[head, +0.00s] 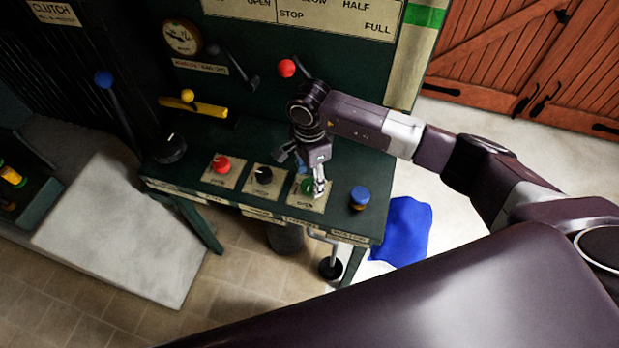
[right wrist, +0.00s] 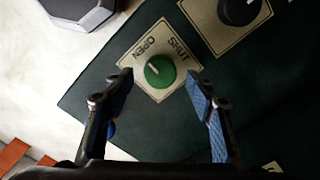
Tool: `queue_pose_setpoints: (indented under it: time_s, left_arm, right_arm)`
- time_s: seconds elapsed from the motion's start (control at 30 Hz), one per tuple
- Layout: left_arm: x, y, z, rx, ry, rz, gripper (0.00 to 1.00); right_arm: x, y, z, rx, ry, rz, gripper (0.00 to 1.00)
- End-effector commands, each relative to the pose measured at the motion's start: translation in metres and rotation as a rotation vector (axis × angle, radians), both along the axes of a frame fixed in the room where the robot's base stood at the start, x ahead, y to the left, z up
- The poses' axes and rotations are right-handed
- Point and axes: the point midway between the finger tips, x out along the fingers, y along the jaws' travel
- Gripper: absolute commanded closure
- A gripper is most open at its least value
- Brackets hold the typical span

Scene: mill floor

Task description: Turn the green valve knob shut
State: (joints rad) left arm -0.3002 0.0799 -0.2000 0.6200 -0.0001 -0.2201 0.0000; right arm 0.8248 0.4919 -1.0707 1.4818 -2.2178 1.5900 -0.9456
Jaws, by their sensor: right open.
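The green valve knob (head: 309,187) sits on a cream plate on the dark green bench, partly hidden by my gripper in the head view. In the right wrist view the green knob (right wrist: 160,71) shows fully on its plate marked OPEN and SHUT. Its pale pointer mark lies toward the OPEN side. My right gripper (head: 305,172) is over the knob, pointing down. In the right wrist view its open blue-padded fingers (right wrist: 160,83) stand on either side of the knob, with visible gaps and nothing held. My left gripper is not in view.
A black knob (head: 264,175) and a red knob (head: 221,164) sit left of the green one. A blue button (head: 360,198) is to its right. A red-balled lever (head: 287,68) stands behind. A blue cloth (head: 404,232) lies on the floor.

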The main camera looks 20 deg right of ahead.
Motion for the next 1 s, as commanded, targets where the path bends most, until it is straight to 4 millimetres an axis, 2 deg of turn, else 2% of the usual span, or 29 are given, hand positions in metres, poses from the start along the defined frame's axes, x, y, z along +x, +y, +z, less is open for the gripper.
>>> queue_pose_setpoints:
  time_s: [0.2,0.47,0.83,1.0]
  left_arm:
    - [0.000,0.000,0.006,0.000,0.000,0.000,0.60]
    - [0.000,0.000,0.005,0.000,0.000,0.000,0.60]
    - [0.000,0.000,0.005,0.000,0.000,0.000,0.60]
    - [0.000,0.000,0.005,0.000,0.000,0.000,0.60]
  right_arm:
    - [0.000,0.001,-0.018,0.001,0.000,0.000,0.49]
    - [0.000,0.001,-0.020,0.001,-0.002,0.001,0.49]
    - [0.000,0.001,-0.020,0.002,-0.001,0.000,0.89]
    - [0.000,0.001,-0.020,0.002,-0.002,-0.005,0.91]
